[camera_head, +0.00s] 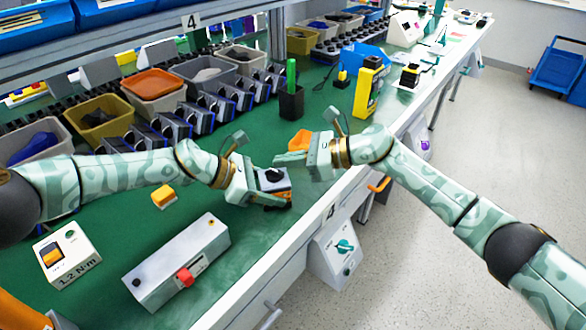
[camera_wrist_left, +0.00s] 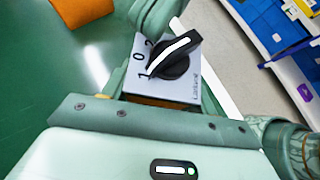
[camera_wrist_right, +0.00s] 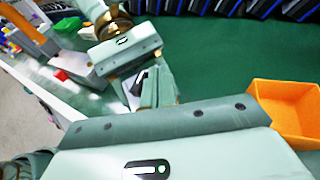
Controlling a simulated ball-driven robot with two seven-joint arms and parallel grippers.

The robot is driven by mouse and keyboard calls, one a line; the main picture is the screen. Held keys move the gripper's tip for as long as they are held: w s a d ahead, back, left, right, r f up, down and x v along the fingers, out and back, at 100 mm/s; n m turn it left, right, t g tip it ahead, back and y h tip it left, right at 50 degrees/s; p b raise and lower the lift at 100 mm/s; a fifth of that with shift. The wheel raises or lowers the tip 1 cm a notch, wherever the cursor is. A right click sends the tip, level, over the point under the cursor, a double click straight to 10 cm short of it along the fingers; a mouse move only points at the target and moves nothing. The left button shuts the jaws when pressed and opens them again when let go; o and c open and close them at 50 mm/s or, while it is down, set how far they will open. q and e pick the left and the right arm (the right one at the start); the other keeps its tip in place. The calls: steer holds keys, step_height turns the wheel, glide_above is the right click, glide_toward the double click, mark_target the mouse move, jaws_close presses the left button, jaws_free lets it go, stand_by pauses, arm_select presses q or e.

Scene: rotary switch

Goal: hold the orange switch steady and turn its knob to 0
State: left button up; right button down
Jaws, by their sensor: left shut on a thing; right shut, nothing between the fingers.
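The orange switch has a grey top plate and a black knob. In the head view it (camera_head: 273,180) is between the fingers of my left gripper (camera_head: 272,190), which is shut on it, near the bench's front edge. The left wrist view shows the knob (camera_wrist_left: 178,62) and the marks 1, 0 and 2. The lower-left end of the knob's white line lies near the 1. My right gripper (camera_head: 283,160) is shut and empty, just behind the switch, apart from the knob. Its fingers show beside the plate in the left wrist view (camera_wrist_left: 155,15).
An orange bin (camera_wrist_right: 290,108) lies close to my right gripper. A grey box with a red button (camera_head: 178,262), a white torque box (camera_head: 66,254) and a small yellow block (camera_head: 163,196) are on the green bench at left. A black pen holder (camera_head: 291,103) stands behind.

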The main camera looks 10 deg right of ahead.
steer(key=shift+d, duration=0.1)
steer(key=v, duration=1)
steer(key=shift+d, duration=0.3)
steer(key=c, duration=1.5)
jaws_free()
steer(key=shift+w+d+r, duration=0.1)
steer(key=shift+d+r, duration=0.15)
steer(key=shift+r, duration=0.35)
steer(key=shift+d+r, duration=0.2)
steer(key=shift+r, duration=0.4)
step_height(320, 180, up, 12)
steer(key=n+g+h, duration=0.2)
steer(key=n+h, duration=0.2)
steer(key=h, duration=0.1)
glide_above(278, 171)
steer(key=s+d, duration=0.1)
steer(key=s, duration=0.1)
steer(key=f+m+h, duration=0.2)
steer(key=f, duration=0.3)
steer(key=w+f+m+h, duration=0.1)
steer(key=f+m, duration=0.2)
steer(key=f, duration=0.2)
steer(key=f+m+t+h, duration=0.1)
steer(key=f+m+h, duration=0.1)
steer(key=f, duration=0.4)
steer(key=shift+w+a+m+h, duration=0.2)
steer(key=shift+w+m+h, duration=0.1)
steer(key=shift+m, duration=0.4)
steer(key=shift+s, duration=0.1)
